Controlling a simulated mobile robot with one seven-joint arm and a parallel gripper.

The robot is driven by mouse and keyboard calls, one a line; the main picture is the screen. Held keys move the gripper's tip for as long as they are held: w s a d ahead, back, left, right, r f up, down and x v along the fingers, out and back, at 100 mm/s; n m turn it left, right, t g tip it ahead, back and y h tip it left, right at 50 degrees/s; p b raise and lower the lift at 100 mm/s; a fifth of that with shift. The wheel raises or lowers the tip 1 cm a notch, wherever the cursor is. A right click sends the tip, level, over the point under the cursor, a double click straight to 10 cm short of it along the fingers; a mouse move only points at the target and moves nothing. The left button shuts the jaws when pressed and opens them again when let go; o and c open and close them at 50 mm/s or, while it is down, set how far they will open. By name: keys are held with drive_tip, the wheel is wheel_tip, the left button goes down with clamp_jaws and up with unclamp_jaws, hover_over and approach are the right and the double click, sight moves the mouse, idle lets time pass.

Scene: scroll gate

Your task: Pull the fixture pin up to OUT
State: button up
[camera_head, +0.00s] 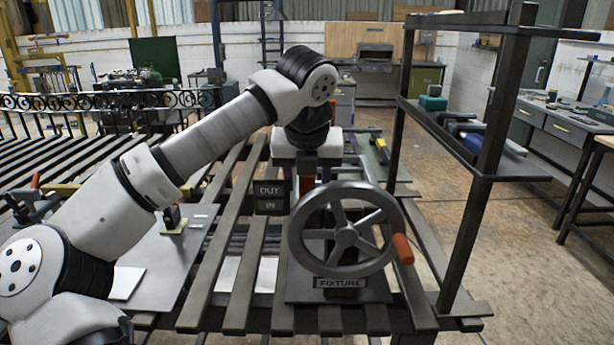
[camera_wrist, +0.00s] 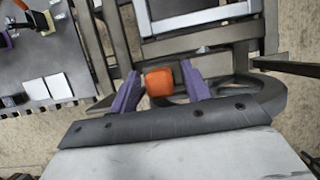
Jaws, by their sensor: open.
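The fixture handwheel (camera_head: 345,229) is a grey spoked wheel with an orange handle, standing on a dark base with a FIXTURE plate (camera_head: 341,283). The OUT plate (camera_head: 269,190) sits above the IN plate (camera_head: 269,207) left of the wheel. An orange knob, apparently the fixture pin's head (camera_wrist: 159,83), shows in the wrist view. My gripper (camera_wrist: 160,90) is open, with its purple fingers to either side of the knob; I see slight gaps, nearer on the left. In the head view my arm and the wheel largely hide the pin, so its height against the plates cannot be told.
The slatted table (camera_head: 205,285) carries a grey plate (camera_head: 165,255) with small parts at left. A dark shelf rack (camera_head: 473,190) with tools stands close on the right. The wheel rim lies close in front of my gripper. Open floor (camera_head: 545,270) is at the right.

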clamp_jaws()
drive_tip(key=shift+w+r+p, duration=0.1)
drive_tip(key=shift+r+p, duration=0.5)
drive_tip(key=shift+r, duration=1.1)
drive_tip(key=shift+c, duration=0.4)
unclamp_jaws()
drive_tip(key=shift+r, duration=0.1)
drive_tip(key=shift+o, duration=0.4)
drive_tip(key=b+v, duration=0.1)
drive_tip(key=v, duration=1.2)
drive_tip(key=shift+r, duration=0.3)
